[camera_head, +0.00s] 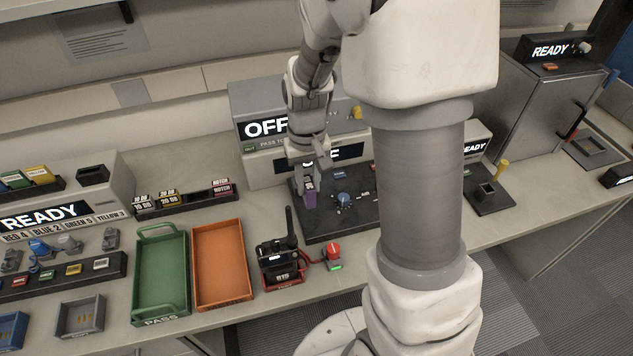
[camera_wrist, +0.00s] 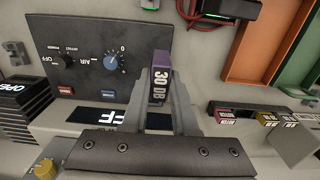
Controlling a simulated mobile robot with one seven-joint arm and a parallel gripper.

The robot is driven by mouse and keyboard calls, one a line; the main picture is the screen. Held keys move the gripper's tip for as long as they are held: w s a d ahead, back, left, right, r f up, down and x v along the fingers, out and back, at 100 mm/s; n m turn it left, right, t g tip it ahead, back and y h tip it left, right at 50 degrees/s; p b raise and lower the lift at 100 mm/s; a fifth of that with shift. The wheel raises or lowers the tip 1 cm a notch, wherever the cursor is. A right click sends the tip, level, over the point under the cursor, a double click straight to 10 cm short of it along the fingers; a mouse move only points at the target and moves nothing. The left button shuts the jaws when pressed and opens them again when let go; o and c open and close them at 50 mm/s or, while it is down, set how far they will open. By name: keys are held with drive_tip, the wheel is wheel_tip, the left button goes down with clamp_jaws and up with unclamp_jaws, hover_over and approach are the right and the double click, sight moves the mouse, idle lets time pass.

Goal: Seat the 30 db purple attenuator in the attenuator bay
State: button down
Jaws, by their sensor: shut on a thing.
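The purple attenuator (camera_head: 310,200), marked 30 DB, is between the fingers of my gripper (camera_head: 307,181). In the wrist view the attenuator (camera_wrist: 160,68) points away from the palm, its white label facing the camera, with my gripper (camera_wrist: 160,85) shut on it. It is over the left part of a dark panel (camera_head: 325,229) in front of the unit reading OFF; in the wrist view it overlaps the right edge of this panel (camera_wrist: 90,35). I cannot tell whether it touches the panel. I cannot make out the attenuator bay; it may be hidden by my gripper or arm.
The panel bears a blue knob (camera_head: 343,199). A rack (camera_head: 185,201) of labelled attenuators stands to the left. In front are a green tray (camera_head: 162,312), an orange tray (camera_head: 222,299), a radio in a red cradle (camera_head: 284,284) and a red knob (camera_head: 333,249). My column hides the panel's right side.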

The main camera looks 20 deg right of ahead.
drive_tip(key=d, duration=0.1)
approach(273, 212)
drive_tip(key=shift+f, duration=1.85)
drive_tip(key=shift+f+b, duration=0.2)
drive_tip(key=shift+b, duration=0.15)
drive_tip(key=c, duration=0.7)
unclamp_jaws()
drive_tip(key=shift+r, duration=0.1)
